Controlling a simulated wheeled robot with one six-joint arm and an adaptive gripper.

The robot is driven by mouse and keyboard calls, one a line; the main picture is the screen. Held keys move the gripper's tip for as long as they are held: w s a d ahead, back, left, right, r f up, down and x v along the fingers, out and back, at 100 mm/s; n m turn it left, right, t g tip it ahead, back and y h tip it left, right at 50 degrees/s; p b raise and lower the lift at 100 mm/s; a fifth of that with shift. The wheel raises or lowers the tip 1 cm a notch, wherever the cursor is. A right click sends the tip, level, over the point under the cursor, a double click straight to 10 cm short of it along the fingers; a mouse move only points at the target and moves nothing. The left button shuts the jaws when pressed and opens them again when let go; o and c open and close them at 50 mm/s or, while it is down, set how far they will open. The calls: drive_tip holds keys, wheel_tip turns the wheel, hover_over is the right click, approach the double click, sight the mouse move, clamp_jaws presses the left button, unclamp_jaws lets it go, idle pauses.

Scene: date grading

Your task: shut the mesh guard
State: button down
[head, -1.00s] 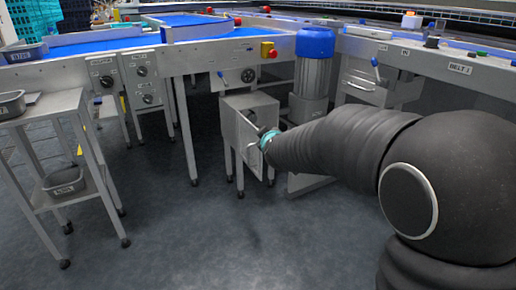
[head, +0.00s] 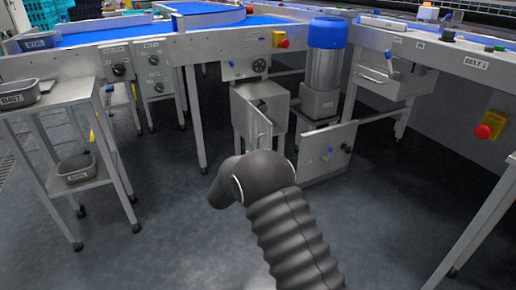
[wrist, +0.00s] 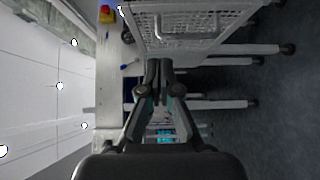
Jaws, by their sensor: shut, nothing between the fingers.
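In the wrist view the mesh guard (wrist: 220,24) shows at the top as a pale metal lattice panel with a frame. A bar handle (wrist: 188,38) stands out from it. My gripper (wrist: 160,64) is shut and empty, its tips just below and beside the handle in the picture; I cannot tell whether they touch it. In the head view my own arm hides the gripper, and the mesh itself cannot be made out. A grey metal housing (head: 245,118) with a handle stands beyond the arm under the blue-belted table.
A blue-capped motor (head: 325,70) stands beside the housing. A cart (head: 75,95) with grey bins stands at left. Table legs bound the floor, which is open around my arm. A red stop button (head: 483,131) is at right.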

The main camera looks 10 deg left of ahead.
approach(269, 137)
drive_tip(key=w+a, duration=0.2)
drive_tip(key=w, duration=0.1)
drive_tip(key=shift+w+d+f, duration=0.1)
drive_tip(key=shift+w+d, duration=1.1)
drive_tip(key=shift+w, duration=0.05)
drive_tip(key=shift+w+d, duration=0.3)
drive_tip(key=shift+d, duration=0.15)
drive_tip(key=shift+d+b, duration=0.1)
drive_tip(key=shift+b, duration=0.2)
